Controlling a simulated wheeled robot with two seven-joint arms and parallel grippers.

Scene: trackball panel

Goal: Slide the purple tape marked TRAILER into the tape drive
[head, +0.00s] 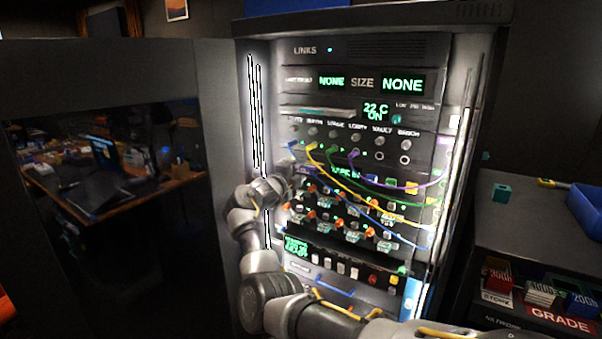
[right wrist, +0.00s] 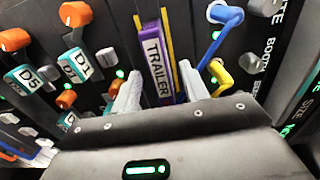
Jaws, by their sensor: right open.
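The purple tape marked TRAILER (right wrist: 155,62) shows in the right wrist view, upright against the dark rack panel. A yellow-edged slot (right wrist: 168,30) is right beside it; I cannot tell how deep the tape sits. My right gripper (right wrist: 157,92) is open, with one pale finger on each side of the tape and a gap on both sides. In the head view my right gripper (head: 283,188) is at the left part of the rack front, and the tape is hidden there. My left gripper is not in view.
The rack (head: 420,140) carries knobs, displays and several looping cables (head: 390,203) right of my gripper. Orange knobs with tags D5 (right wrist: 25,78) and D1 (right wrist: 78,66) are left of the fingers. A blue plug (right wrist: 222,18) and yellow plug (right wrist: 220,72) are close on the right.

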